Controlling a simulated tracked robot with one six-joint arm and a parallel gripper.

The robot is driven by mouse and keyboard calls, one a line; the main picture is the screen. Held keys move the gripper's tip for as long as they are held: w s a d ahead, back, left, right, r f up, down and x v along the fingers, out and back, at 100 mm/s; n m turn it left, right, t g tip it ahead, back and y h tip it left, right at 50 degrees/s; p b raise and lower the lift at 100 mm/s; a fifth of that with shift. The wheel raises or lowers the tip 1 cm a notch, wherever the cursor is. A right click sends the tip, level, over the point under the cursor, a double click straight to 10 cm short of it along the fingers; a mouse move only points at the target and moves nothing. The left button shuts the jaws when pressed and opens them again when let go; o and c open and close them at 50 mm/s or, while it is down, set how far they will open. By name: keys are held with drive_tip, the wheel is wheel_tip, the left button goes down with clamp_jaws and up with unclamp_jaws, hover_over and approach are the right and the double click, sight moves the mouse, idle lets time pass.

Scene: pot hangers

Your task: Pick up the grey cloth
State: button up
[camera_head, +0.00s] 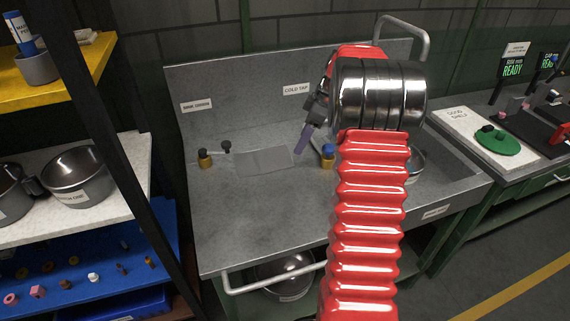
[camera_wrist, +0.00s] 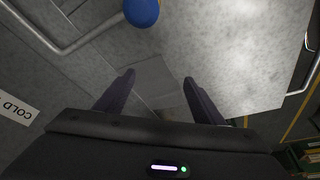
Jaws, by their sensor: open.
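The grey cloth (camera_head: 262,160) lies flat on the metal counter, left of the blue-topped bottle-like item, in the head view. In the wrist view the grey patch between my fingers (camera_wrist: 157,88) appears to be the cloth. My gripper (camera_head: 301,147) is just right of the cloth's right end in the head view, with its fingers pointing down. In the wrist view my gripper (camera_wrist: 158,79) has its two dark fingers spread apart with nothing held between them. I cannot tell how high the fingertips are above the cloth.
The blue-topped item (camera_head: 327,156) stands close right of my gripper; its blue knob (camera_wrist: 141,12) shows in the wrist view. The front counter (camera_head: 250,220) is clear.

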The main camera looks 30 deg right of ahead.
drive_tip(key=shift+w+f, duration=0.1)
idle(0.3)
drive_tip(key=shift+x, duration=4.95)
drive_tip(key=c, duration=1.4)
drive_tip(key=shift+r, duration=0.25)
clamp_jaws()
wheel_tip(320, 180, up, 12)
drive_tip(key=shift+f, duration=0.2)
wheel_tip(320, 180, up, 9)
hover_over(289, 165)
drive_tip(key=s, duration=0.1)
drive_tip(key=shift+d, duration=0.35)
